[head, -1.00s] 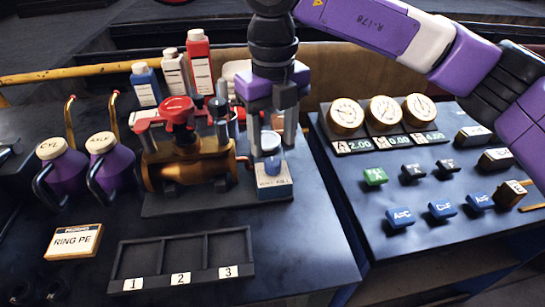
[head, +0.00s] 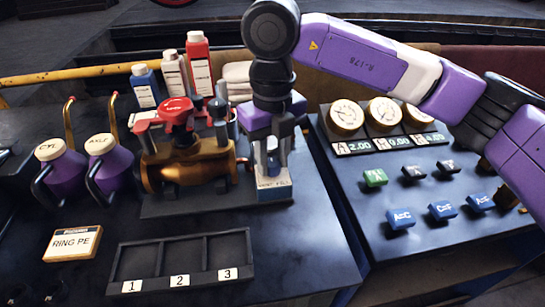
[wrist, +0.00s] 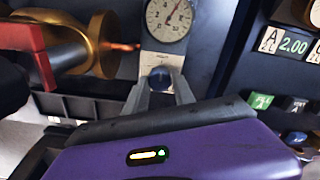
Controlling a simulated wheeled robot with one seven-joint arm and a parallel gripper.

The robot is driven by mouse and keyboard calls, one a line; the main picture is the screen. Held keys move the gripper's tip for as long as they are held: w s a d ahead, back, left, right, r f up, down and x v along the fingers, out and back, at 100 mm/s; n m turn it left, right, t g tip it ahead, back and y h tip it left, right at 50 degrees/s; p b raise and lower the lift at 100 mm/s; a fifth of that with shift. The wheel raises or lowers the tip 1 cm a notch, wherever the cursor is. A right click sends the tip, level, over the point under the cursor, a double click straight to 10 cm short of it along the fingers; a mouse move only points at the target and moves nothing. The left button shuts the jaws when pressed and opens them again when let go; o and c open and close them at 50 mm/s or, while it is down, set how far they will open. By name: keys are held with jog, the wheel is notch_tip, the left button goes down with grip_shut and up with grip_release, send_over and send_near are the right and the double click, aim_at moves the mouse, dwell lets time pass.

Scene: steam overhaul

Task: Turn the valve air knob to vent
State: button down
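The blue valve air knob (wrist: 160,78) sits on a pale plate (wrist: 163,62) below a round gauge in the wrist view. In the head view, its labelled box (head: 273,189) stands just right of the brass valve body (head: 188,168) with a red top. My gripper (head: 272,163) points down over this box. In the wrist view my gripper (wrist: 161,80) has one finger on each side of the knob, close against it, and looks shut on it. The fingers hide most of the knob in the head view. I cannot read the knob's setting.
Bottles (head: 174,73) stand behind the valve. Purple oil cans (head: 107,163) are at left. A three-slot tray (head: 180,262) and a label block (head: 73,243) lie in front. At right, a panel carries gauges (head: 346,117) and several buttons (head: 401,218).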

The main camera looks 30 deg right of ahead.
jog(key=shift+n, duration=0.3)
jog(key=n+b, duration=0.3)
jog(key=n, duration=0.1)
jog(key=shift+d+f, duration=0.1)
jog(key=n+b, duration=0.1)
jog(key=n, duration=0.2)
jog(key=shift+n, duration=2)
jog(key=shift+n+b, duration=0.3)
jog(key=c, duration=1.1)
grip_release()
jog(key=shift+o, duration=0.2)
jog(key=shift+r, duration=0.2)
